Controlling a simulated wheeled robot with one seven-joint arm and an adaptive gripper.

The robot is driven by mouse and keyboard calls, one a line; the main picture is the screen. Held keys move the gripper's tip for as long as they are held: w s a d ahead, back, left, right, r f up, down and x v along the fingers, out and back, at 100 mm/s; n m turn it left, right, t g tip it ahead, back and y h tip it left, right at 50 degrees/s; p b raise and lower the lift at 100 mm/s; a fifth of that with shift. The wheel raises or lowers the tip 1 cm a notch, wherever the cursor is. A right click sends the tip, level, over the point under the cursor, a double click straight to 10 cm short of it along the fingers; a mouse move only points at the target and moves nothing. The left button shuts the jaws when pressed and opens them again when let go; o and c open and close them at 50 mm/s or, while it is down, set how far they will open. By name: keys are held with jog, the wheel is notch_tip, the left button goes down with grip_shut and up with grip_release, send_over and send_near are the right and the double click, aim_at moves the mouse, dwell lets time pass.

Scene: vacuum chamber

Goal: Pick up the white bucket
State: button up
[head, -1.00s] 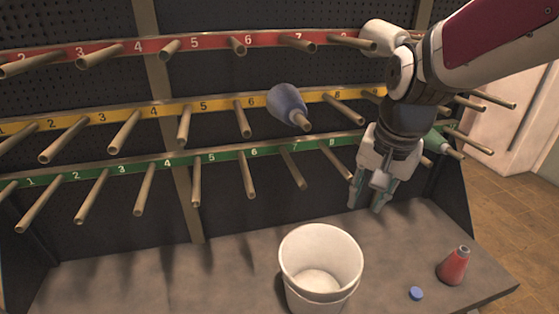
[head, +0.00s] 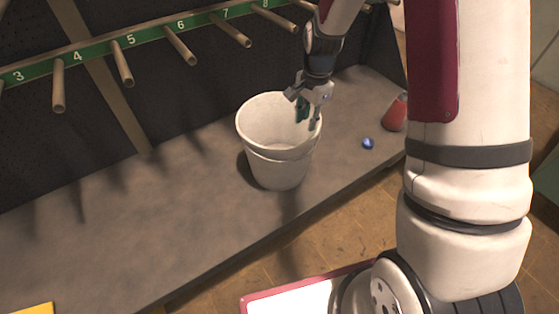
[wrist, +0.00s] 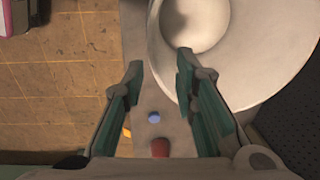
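The white bucket (head: 277,172) stands upright and empty-looking on the grey bench. My gripper (head: 308,117) is at its right rim, pointing down. One finger shows over the bucket's opening and the other near the outside of the rim. In the wrist view the bucket (wrist: 250,62) fills the upper right. My gripper (wrist: 160,70) is open there, with its fingers apart and the bucket's edge between them in the picture. I cannot tell whether either finger touches the wall.
A small blue cap (head: 368,143) and a red bottle (head: 396,113) stand on the bench (head: 130,225) right of the bucket. Pegs on a green numbered rail (head: 105,50) stick out behind. The bench left of the bucket is clear.

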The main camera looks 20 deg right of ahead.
aim_at(303, 142)
jog(key=f, duration=0.2)
jog(key=f+b, duration=0.1)
jog(key=f, duration=0.2)
jog(key=shift+w+a+f, duration=0.1)
jog(key=shift+w+a, duration=0.05)
jog(key=shift+w, duration=0.05)
notch_tip(303, 142, down, 5)
jog(key=shift+a+f+b, duration=0.1)
jog(key=shift+a+b, duration=0.05)
jog(key=shift+b, duration=1.1)
grip_shut()
